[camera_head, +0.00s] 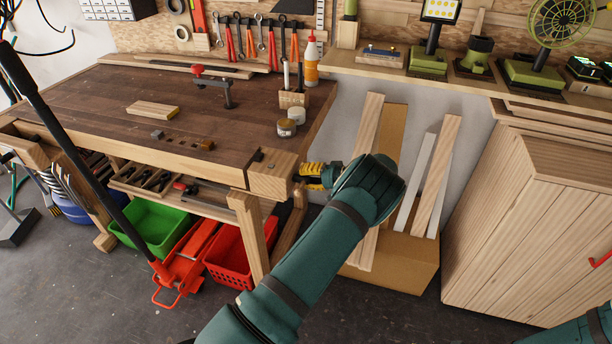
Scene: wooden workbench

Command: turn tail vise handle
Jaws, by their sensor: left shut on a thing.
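The tail vise (268,182) is a light wooden block at the right front corner of the workbench (95,95). My left gripper (306,177), yellow and black, is at the right-hand side of the vise. It is shut on the vise handle, which is mostly hidden by the fingers and my teal wrist. My left arm reaches up from the bottom middle of the view. My right gripper is out of view; only a bit of my right arm shows at the bottom right corner.
Loose boards (437,175) lean in and around a cardboard box (410,262) just right of my left wrist. A wooden cabinet (530,220) stands further right. Green (155,228) and red (228,258) crates sit under the bench. Jars (286,128) and a bottle (311,62) stand on the benchtop.

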